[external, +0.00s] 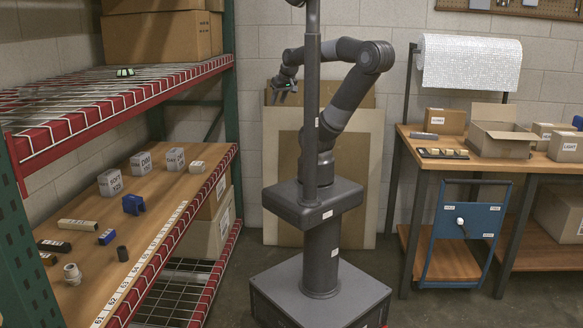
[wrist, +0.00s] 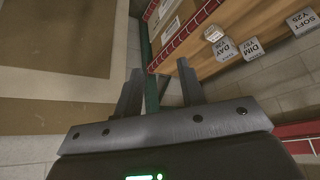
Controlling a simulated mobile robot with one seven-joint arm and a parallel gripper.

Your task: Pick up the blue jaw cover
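Two blue things lie on the wooden shelf (external: 165,222) at the left: a small blue block (external: 107,237) near the middle and a larger notched blue part (external: 133,204) farther back. I cannot tell for sure which is the blue jaw cover; neither shows in the wrist view. My gripper (external: 283,88) is raised well above the shelf and to its right, apart from both blue parts. In the wrist view my gripper (wrist: 160,82) has its two fingers spread with nothing between them.
Grey labelled blocks (external: 110,182) stand at the shelf's back. A dark cylinder (external: 122,253), a beige fitting (external: 72,273) and a long beige-and-black piece (external: 78,224) lie near the blue parts. A red-edged wire shelf (external: 120,98) hangs above. A workbench (external: 480,151) stands right.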

